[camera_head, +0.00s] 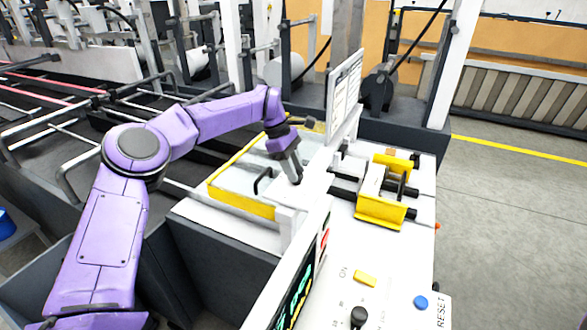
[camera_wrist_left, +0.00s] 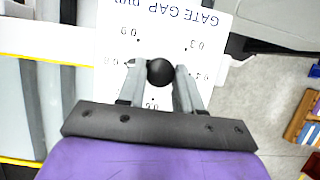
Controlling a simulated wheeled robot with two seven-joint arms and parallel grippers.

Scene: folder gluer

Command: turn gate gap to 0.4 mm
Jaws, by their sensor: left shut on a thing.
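My left gripper (camera_head: 296,181) reaches down to the white panel of the machine. In the left wrist view its two grey fingers (camera_wrist_left: 160,80) are closed on the sides of a round black knob (camera_wrist_left: 160,72). The knob stands on a white plate (camera_wrist_left: 165,30) printed "GATE GAP", seen upside down, with numbers around the knob. A 0.3 and a 0.4 show to the right of the knob; other numbers are partly covered by the fingers. I cannot tell where the knob's pointer stands. In the head view the gripper hides the knob.
A white sign board (camera_head: 345,96) stands upright just behind the gripper. A yellow-framed unit (camera_head: 380,212) lies to its right. A screen (camera_head: 295,290), a yellow switch (camera_head: 365,278), a black knob (camera_head: 358,316) and a blue reset button (camera_head: 420,302) are nearer. A yellow-edged tray (camera_head: 240,203) is on the left.

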